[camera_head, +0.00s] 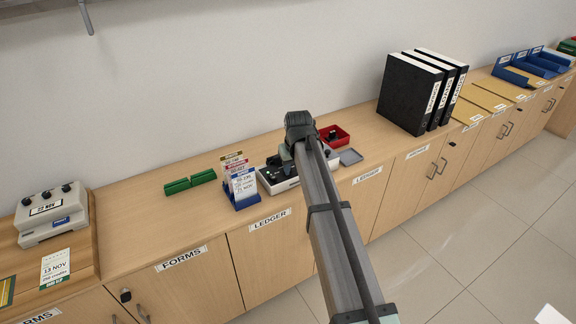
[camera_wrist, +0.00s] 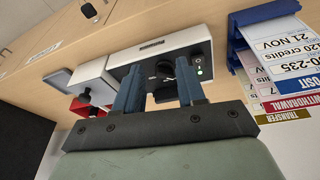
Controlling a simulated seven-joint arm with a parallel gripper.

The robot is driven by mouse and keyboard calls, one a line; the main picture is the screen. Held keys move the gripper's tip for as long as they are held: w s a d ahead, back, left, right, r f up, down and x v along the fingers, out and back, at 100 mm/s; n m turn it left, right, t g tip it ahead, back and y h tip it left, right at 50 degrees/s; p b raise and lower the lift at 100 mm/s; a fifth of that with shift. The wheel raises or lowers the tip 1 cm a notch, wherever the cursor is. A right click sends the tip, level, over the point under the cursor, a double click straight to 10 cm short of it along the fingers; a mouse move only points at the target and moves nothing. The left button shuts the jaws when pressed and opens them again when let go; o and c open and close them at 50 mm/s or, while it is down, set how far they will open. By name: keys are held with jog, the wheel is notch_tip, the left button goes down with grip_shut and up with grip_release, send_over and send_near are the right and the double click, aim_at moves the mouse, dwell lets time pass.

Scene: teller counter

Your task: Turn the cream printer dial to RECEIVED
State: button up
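The cream printer (camera_head: 279,183) stands on the counter, partly covered by my arm in the head view. In the wrist view its pale face (camera_wrist: 185,44) shows a dark label and a black dial (camera_wrist: 164,70). The wording around the dial is too small to read, so its setting cannot be told. My gripper (camera_wrist: 159,68) is open, with its two blue fingers apart and the dial showing between their tips. Whether either finger touches the dial cannot be told. In the head view my arm hides the fingertips.
A blue rack of slips (camera_head: 240,187) stands close beside the printer. A red tray (camera_head: 338,132) and a grey pad (camera_head: 351,156) lie on its other side.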

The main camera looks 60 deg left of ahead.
jog(key=w+a+r+n+h, duration=0.1)
jog(key=w+a+r+n, duration=0.3)
jog(key=a+r, duration=0.5)
jog(key=f+n, duration=0.2)
jog(key=f, duration=0.2)
jog(key=s+d+f+n+h, duration=0.1)
jog(key=f+n, duration=0.2)
jog(key=f, duration=0.2)
jog(key=s+d+f+n+g, duration=0.1)
jog(key=f+n, duration=0.2)
jog(key=f, duration=0.2)
jog(key=shift+s+d+f+h, duration=0.1)
jog(key=shift+s+d+h, duration=0.05)
jog(key=shift+h, duration=0.25)
grip_shut()
